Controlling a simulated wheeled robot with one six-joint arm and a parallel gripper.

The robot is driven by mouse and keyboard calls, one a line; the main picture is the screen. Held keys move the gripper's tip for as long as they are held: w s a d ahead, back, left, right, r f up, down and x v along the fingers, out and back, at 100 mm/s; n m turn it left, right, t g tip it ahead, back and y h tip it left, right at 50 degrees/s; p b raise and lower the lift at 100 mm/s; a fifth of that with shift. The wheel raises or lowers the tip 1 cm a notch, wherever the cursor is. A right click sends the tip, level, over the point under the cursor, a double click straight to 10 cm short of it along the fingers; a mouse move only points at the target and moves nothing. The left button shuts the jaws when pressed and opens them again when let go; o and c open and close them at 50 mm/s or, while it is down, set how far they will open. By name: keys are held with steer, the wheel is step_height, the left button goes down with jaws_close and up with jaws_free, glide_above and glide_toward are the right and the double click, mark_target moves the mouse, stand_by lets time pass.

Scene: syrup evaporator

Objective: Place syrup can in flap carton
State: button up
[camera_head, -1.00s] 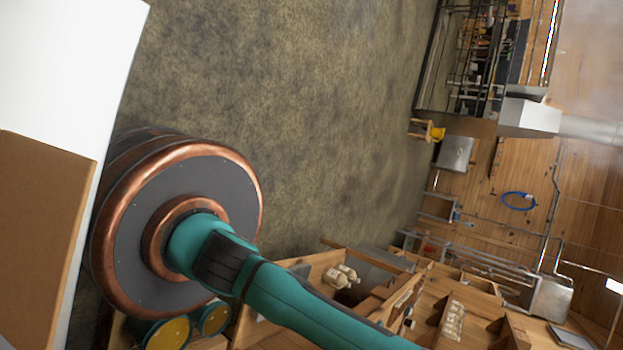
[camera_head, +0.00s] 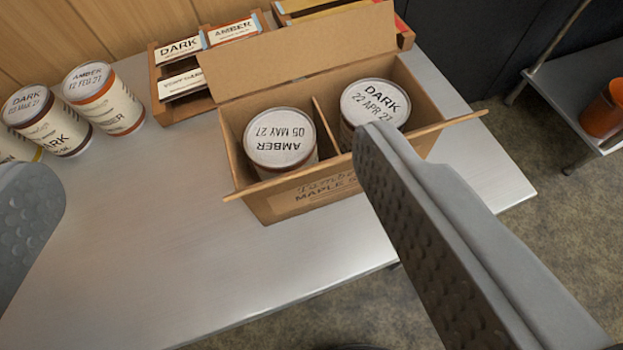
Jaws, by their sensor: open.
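The flap carton (camera_head: 310,202) stands on the metal table with its top flaps open and a divider making two compartments. The left compartment holds a syrup can (camera_head: 280,140) labelled AMBER 05 MAY 27. The right compartment holds a syrup can (camera_head: 374,101) labelled DARK 22 APR 27, partly hidden by my right finger. My gripper (camera_head: 208,165) is wide open and empty. Its left finger is at the left edge and its right finger crosses in front of the carton's right side. More cans stand to the left: an AMBER 12 FEB 27 can (camera_head: 104,97) and a DARK can (camera_head: 48,120).
The metal table (camera_head: 150,240) is bare left of and in front of the carton. Wooden label holders (camera_head: 183,100) stand at the back, close to the carton. A grey shelf (camera_head: 575,95) with an orange container (camera_head: 605,108) is at the right, across a floor gap.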

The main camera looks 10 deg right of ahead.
steer(key=s+a+n+t+y, duration=0.1)
steer(key=s+a+n+t, duration=0.1)
steer(key=s, duration=0.6)
steer(key=shift+a+r+n+t, duration=0.25)
steer(key=shift+a+n+t, duration=0.2)
steer(key=shift+t, duration=0.65)
steer(key=shift+w, duration=0.1)
